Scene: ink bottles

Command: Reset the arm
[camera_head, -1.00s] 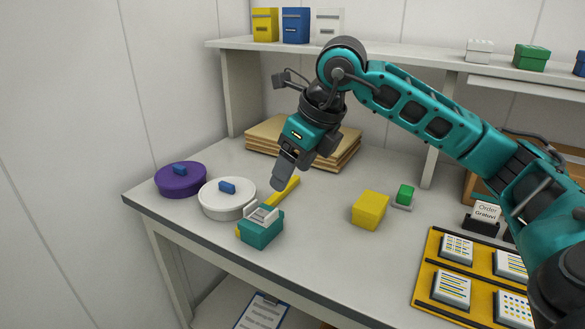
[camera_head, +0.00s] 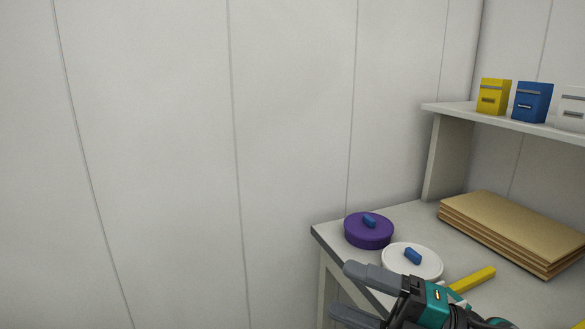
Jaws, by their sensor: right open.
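My right gripper (camera_head: 352,292) shows at the bottom of the head view, pointing left. Its two grey fingers are apart with nothing between them. It is in front of the table's left part and covers part of the table edge and whatever lies behind it. The teal wrist of my right arm comes in from the bottom right. My left gripper is not in view.
On the table (camera_head: 352,262) are a purple round container (camera_head: 369,234), a white round container (camera_head: 425,268), a yellow bar (camera_head: 473,279) and stacked brown sheets (camera_head: 510,232). A shelf (camera_head: 455,112) holds yellow (camera_head: 493,96), blue (camera_head: 532,102) and white (camera_head: 573,108) boxes. Bare wall fills the left.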

